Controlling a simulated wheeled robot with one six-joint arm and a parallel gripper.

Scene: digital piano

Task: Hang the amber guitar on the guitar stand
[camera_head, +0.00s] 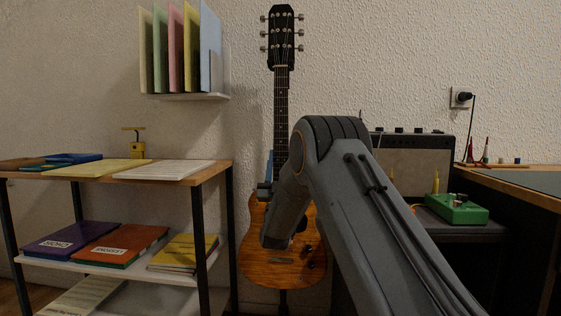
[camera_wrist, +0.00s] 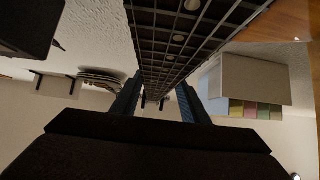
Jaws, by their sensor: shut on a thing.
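The amber guitar (camera_head: 256,258) stands upright against the wall in the head view, with its dark headstock (camera_head: 282,30) at the top. My gripper (camera_head: 270,168) is at the guitar's neck, just above the body, and my arm covers part of the body and lower neck. In the wrist view the fretted neck (camera_wrist: 185,40) runs between the two blue fingers of my gripper (camera_wrist: 157,101), which is shut on it. A dark post of the guitar stand (camera_head: 283,302) shows below the body. Whether the neck rests in the stand's holder cannot be told.
A shelf table (camera_head: 216,172) with books stands close to the guitar's left. A wall shelf (camera_head: 192,97) holds upright folders, also seen in the wrist view (camera_wrist: 250,82). An amplifier (camera_head: 412,155), a green pedal (camera_head: 457,208) and a desk (camera_head: 510,180) are at the right.

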